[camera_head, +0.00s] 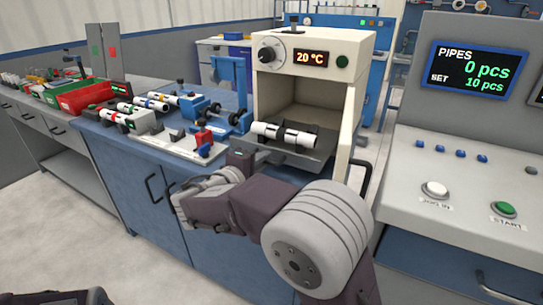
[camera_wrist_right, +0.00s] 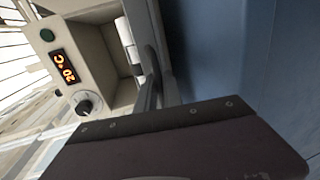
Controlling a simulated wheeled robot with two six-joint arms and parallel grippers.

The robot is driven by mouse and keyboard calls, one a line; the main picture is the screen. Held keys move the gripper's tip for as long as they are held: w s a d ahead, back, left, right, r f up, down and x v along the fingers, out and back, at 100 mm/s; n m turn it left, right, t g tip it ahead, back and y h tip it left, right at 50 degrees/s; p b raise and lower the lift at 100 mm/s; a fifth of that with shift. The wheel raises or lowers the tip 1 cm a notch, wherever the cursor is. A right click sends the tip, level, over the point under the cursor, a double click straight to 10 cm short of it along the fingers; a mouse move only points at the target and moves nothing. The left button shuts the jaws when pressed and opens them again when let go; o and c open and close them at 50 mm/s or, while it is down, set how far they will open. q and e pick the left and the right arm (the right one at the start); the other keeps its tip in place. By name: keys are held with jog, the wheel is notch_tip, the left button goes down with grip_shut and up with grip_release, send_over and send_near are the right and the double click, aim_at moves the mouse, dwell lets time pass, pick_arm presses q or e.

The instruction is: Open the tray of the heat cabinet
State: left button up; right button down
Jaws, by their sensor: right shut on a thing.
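The heat cabinet (camera_head: 312,46) is a cream box with its door (camera_head: 347,135) swung open on the right. Its display reads 20 °C; the cabinet also shows sideways in the wrist view (camera_wrist_right: 62,35). The dark grey tray (camera_head: 312,157) sticks out of the opening, with a white pipe with black bands (camera_head: 284,134) on it. My right gripper (camera_head: 243,155) is at the tray's front left and is shut on the tray; in the wrist view its fingers (camera_wrist_right: 150,92) reach the tray's edge. The exact grip is partly hidden.
A control panel (camera_head: 450,165) with buttons and a display reading 0 pcs stands at right, close to the open door.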

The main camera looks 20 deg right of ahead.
jog(key=shift+v, duration=0.95)
jog(key=shift+f, duration=0.15)
jog(key=c, duration=1.5)
grip_release()
jog(key=p+v, duration=0.2)
jog(key=v, duration=0.7)
jog(key=shift+a, duration=0.1)
